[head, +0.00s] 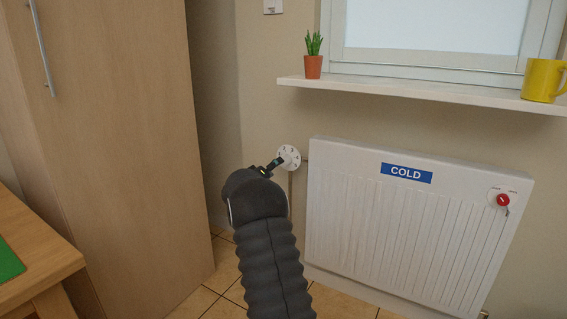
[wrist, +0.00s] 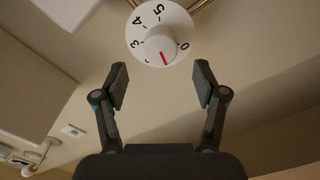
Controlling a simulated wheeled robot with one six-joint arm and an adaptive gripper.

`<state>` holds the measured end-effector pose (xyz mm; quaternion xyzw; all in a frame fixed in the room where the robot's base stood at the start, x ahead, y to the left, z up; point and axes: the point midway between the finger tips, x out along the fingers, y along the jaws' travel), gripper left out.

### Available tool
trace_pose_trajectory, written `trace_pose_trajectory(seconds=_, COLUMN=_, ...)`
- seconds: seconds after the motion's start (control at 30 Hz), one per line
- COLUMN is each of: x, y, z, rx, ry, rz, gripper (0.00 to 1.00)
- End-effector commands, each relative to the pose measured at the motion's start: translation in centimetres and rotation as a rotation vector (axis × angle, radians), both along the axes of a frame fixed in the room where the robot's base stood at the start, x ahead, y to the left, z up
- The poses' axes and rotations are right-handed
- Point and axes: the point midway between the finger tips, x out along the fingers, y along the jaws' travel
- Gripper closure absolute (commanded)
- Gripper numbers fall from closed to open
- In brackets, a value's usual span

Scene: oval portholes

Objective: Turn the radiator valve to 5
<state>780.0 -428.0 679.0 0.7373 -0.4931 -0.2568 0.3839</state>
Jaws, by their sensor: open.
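The white radiator valve dial (head: 289,157) sits on a pipe at the left end of the radiator (head: 335,205). In the wrist view the dial (wrist: 140,42) shows the digits 0, 5, 4 and 3 around its rim. A white knob (wrist: 160,44) at its middle carries a red mark, which lies at the near edge, between 0 and 3 and away from 5. My gripper (wrist: 160,82) is open and empty, with its fingers apart and short of the dial. In the head view my gripper (head: 273,166) overlaps the dial's lower left; its fingers are partly hidden.
A blue COLD sign (head: 406,173) is on the radiator. A red knob (head: 503,200) is at its upper right. Above, a sill (head: 420,92) holds a potted plant (head: 313,66) and a yellow mug (head: 541,80). A tall wooden cabinet (head: 120,130) stands close on the left, beside a wooden table (head: 40,258).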

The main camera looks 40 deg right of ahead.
Motion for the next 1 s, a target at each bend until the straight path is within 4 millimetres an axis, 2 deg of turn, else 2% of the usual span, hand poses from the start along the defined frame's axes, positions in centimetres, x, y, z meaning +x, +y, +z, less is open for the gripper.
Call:
trace_pose_trajectory(seconds=0.03, x=0.3, y=-1.0, z=0.0, rx=0.0, ry=0.0, rz=-0.003, gripper=0.29)
trace_pose_trajectory(seconds=0.2, x=1.5, y=-3.9, z=0.0, rx=0.0, ry=-0.001, rz=-0.001, gripper=0.29)
trace_pose_trajectory(seconds=0.4, x=2.5, y=-6.0, z=0.0, rx=0.0, ry=-0.001, rz=0.0, gripper=0.29)
trace_pose_trajectory(seconds=0.6, x=2.9, y=-7.0, z=0.0, rx=0.0, ry=0.0, rz=0.0, gripper=0.29)
trace_pose_trajectory(seconds=0.87, x=2.9, y=-7.1, z=0.0, rx=0.0, ry=-0.001, rz=0.0, gripper=0.29)
trace_pose_trajectory(seconds=0.9, x=2.9, y=-7.1, z=0.0, rx=0.0, ry=0.0, rz=0.0, gripper=0.31)
trace_pose_trajectory(seconds=1.0, x=2.9, y=-7.1, z=0.0, rx=0.0, ry=0.0, rz=0.0, gripper=0.56)
